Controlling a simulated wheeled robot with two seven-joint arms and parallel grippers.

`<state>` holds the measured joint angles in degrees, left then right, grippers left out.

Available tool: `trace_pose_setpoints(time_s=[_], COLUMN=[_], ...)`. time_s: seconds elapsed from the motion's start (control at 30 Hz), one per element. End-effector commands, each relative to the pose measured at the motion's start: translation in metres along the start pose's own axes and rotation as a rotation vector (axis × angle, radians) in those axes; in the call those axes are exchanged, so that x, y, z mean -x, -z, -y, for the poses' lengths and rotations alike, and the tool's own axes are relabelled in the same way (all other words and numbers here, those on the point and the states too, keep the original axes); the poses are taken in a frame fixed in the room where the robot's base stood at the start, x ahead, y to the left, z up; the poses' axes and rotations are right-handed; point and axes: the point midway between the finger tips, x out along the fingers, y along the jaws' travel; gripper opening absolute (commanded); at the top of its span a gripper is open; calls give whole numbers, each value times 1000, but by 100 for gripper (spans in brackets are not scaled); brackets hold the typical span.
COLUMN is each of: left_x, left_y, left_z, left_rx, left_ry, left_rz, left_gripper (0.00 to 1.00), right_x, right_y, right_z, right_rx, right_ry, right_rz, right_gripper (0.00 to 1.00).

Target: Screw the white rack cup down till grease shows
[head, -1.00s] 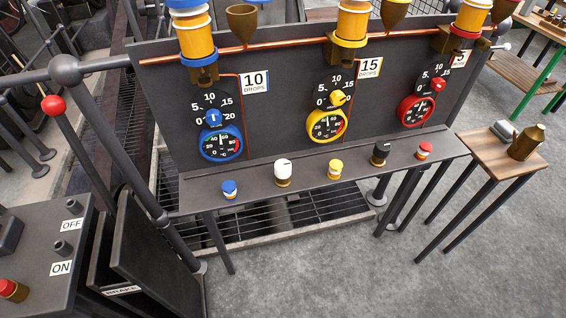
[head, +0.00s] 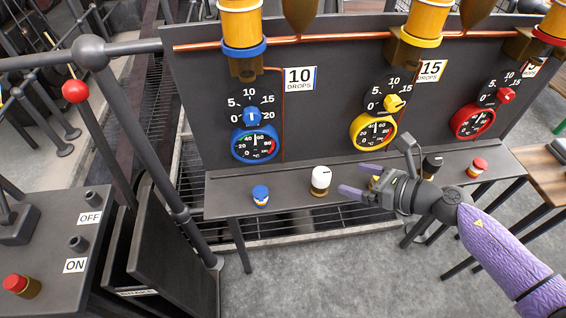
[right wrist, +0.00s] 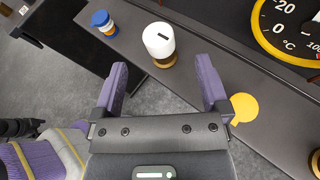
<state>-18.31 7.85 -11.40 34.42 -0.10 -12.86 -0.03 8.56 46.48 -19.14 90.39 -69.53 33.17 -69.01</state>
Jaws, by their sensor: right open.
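The white rack cup (head: 321,179) stands upright on the dark shelf below the gauge panel, with a brass base under its white cap. My right gripper (head: 357,181) is open and empty, to the right of the white cup in the head view. In the right wrist view its two purple fingers (right wrist: 161,80) point toward the cup, apart from it. The yellow cup shows partly, close to my right gripper. My left gripper is not in view.
A blue cup (head: 261,196) stands left of the white one on the shelf (head: 290,193). A black cup (head: 431,164) and a red cup (head: 477,167) stand further right. Round gauges and dials fill the panel (head: 330,120) behind. A wooden side table (head: 548,172) is at right.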

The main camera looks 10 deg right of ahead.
Motion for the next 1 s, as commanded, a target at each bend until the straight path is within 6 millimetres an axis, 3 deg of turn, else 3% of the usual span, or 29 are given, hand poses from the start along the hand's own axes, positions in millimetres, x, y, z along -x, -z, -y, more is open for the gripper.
trace_pose_setpoints(time_s=[0.03, 0.1, 0.23, 0.5, 0.63, 1.0], left_x=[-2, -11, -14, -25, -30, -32], left_y=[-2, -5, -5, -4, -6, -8], left_z=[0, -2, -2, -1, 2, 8], left_rx=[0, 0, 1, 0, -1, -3], left_ry=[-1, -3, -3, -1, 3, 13], left_rz=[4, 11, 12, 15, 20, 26], left_gripper=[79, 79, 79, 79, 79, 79], right_x=[1, -4, -12, -72, -92, -103], right_y=[-7, 7, 8, 10, 10, 9], right_z=[-3, -2, -2, -3, -3, -4], right_rx=[110, 96, 94, 88, 87, 87], right_ry=[-26, -25, -23, -22, -22, -21], right_rz=[-17, -21, -19, -16, -17, -19], right_gripper=[95, 95, 95, 95, 95, 95])
